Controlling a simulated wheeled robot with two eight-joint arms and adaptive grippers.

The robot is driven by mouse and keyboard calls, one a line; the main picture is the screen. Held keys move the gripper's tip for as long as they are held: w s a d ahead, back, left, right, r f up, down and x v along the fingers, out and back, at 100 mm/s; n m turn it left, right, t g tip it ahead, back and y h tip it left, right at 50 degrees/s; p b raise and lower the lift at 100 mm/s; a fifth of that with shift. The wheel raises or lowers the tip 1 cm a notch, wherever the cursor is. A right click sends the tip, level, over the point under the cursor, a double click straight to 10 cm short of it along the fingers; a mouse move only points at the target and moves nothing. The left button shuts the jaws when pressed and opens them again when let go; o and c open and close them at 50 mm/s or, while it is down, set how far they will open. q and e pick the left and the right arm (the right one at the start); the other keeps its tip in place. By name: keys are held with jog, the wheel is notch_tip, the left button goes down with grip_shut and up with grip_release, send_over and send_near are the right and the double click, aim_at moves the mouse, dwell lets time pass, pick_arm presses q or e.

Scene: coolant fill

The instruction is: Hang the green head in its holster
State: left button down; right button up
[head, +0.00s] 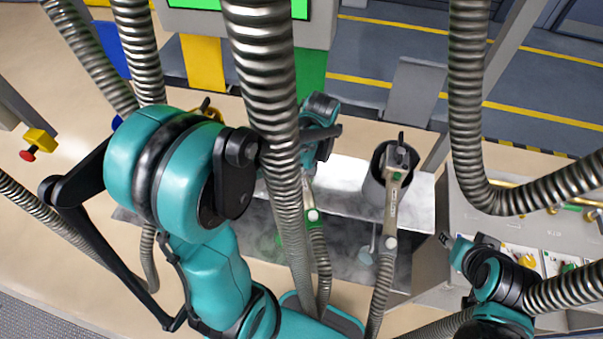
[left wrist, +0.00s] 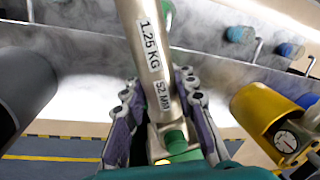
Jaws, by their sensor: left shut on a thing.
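The green head (left wrist: 152,40) is a metal tube with a weight label and a green collar (left wrist: 175,138). My left gripper (left wrist: 158,100) is shut on it, with a finger on each side. In the head view my left gripper (head: 320,135) is partly hidden by a hanging hose. A green panel (head: 311,75) stands behind the gripper. I cannot make out the green holster behind my gripper. My right gripper (head: 462,245) is low at the right; its finger opening is unclear.
A grey cylinder (head: 372,190) holds another head (head: 397,170) just right of my left gripper. A yellow cylinder with a gauge (left wrist: 268,110) is close by. Thick metal hoses (head: 262,70) hang across the view. A control panel (head: 530,255) stands at the right.

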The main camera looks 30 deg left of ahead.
pick_arm(q)
jog(key=shift+f, duration=0.3)
jog(key=c, duration=1.1)
grip_release()
jog(key=shift+c, duration=0.2)
jog(key=shift+r, duration=0.1)
notch_tip(320, 180, up, 12)
jog(key=w+d, duration=0.1)
jog(key=shift+d, duration=0.3)
jog(key=shift+w+f, duration=0.1)
jog(key=shift+f, duration=0.15)
